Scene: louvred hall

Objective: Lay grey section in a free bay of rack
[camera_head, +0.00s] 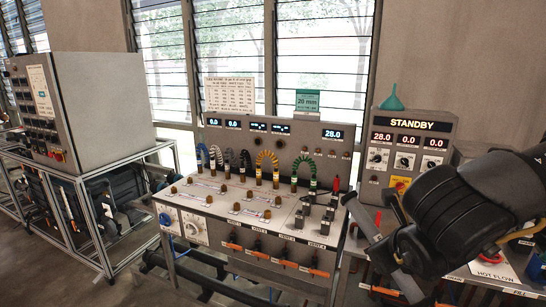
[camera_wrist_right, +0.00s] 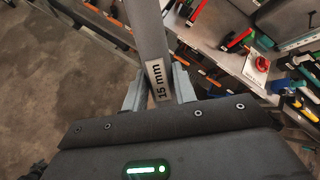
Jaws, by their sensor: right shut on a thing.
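My right gripper (camera_wrist_right: 160,95) is shut on a long grey section (camera_wrist_right: 149,35) with a "15 mm" label, in the right wrist view. The section stands between the two fingers and runs up out of the top of that view. In the head view my right gripper (camera_head: 400,232) is at the right, in front of the bench, and a tilted grey bar (camera_head: 362,218) at its fingers looks like the same section. I cannot clearly make out the rack or its bays in either view. My left gripper is not in view.
A test bench (camera_head: 240,215) with several coloured hose loops stands in the middle. A control unit (camera_head: 411,140) reading STANDBY, with a teal funnel (camera_head: 391,98) on top, is behind my right arm. A grey cabinet (camera_head: 95,100) on a metal frame is at the left. Floor is clear at lower left.

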